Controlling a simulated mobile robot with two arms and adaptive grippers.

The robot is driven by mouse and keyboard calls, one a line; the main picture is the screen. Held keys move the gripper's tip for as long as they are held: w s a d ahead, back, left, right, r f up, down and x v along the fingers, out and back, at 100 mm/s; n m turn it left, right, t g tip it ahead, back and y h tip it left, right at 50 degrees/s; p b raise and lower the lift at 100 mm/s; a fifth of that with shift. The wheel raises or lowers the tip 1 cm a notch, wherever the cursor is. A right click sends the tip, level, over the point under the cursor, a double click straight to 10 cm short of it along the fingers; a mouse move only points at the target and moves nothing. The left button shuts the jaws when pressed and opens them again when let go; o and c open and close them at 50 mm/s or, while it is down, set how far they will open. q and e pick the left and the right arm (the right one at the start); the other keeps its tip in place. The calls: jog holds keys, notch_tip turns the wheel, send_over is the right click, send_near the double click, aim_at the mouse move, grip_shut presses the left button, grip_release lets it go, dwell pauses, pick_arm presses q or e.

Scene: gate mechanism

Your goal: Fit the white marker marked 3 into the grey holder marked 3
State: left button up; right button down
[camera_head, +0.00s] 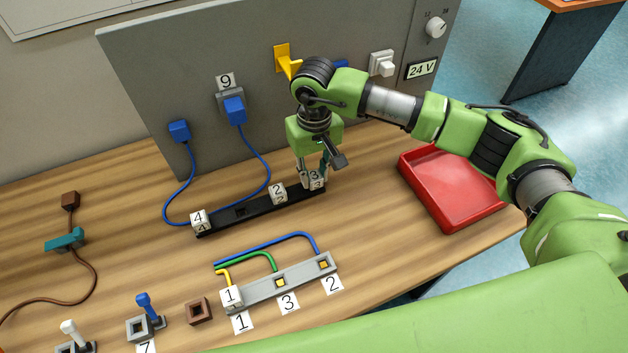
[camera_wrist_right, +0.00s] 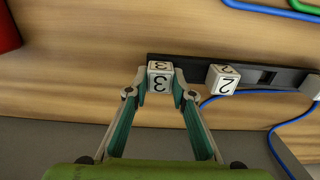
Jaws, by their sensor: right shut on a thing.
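The white marker marked 3 (camera_head: 316,182) is a small cube at the right end of the black rail (camera_head: 257,207). My right gripper (camera_head: 313,177) points down over it and is shut on it. In the right wrist view the marker (camera_wrist_right: 160,77) sits between the two fingertips (camera_wrist_right: 160,84), at the end of the rail. I cannot tell whether it is seated or slightly lifted. The grey holder marked 3 (camera_head: 281,283) is the middle socket of a grey strip near the front, empty, with a yellow centre. My left gripper is not in view.
White markers 2 (camera_head: 278,193) and 4 (camera_head: 200,219) stand on the rail. White marker 1 (camera_head: 231,297) sits on the strip's left end; its right socket (camera_head: 324,265) is empty. A grey panel (camera_head: 180,80) stands behind. A red tray (camera_head: 450,190) lies right.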

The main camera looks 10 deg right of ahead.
aim_at(314, 175)
jog(key=shift+r, duration=0.15)
jog(key=shift+r+p, duration=0.75)
jog(key=shift+r, duration=1.65)
